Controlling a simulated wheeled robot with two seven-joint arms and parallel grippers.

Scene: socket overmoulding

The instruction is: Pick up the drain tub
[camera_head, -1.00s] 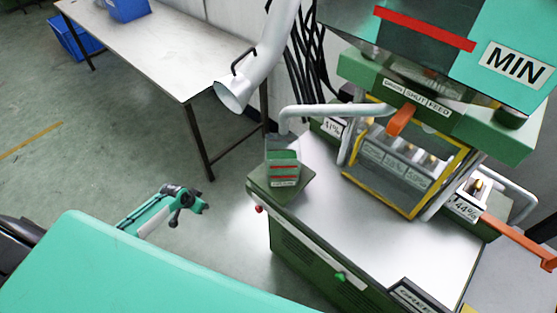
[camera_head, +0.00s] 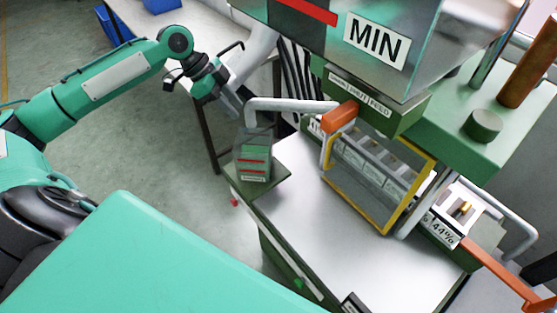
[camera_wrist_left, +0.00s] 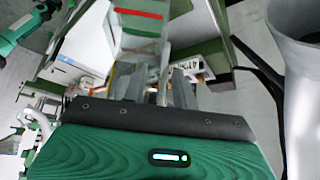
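The drain tub (camera_head: 253,160) appears to be the small clear tub with green contents and red stripes. It stands upright on the green corner ledge of the machine. In the left wrist view the tub (camera_wrist_left: 140,28) is close beyond the fingers, at the top middle. My left gripper (camera_head: 232,104) is up and left of the tub in the head view, apart from it and beside the pipe mouth. Its two grey fingers (camera_wrist_left: 160,88) look spread with nothing held between them. My right gripper is not seen; a teal arm link shows at the wrist view's top left.
A white duct pipe (camera_head: 258,58) hangs right beside my left gripper; its mouth (camera_wrist_left: 295,60) fills the wrist view's right side. A grey handle bar (camera_head: 290,104) runs just above the tub. The yellow-framed guard (camera_head: 372,212) stands to the right. The metal worktop (camera_head: 325,210) is clear.

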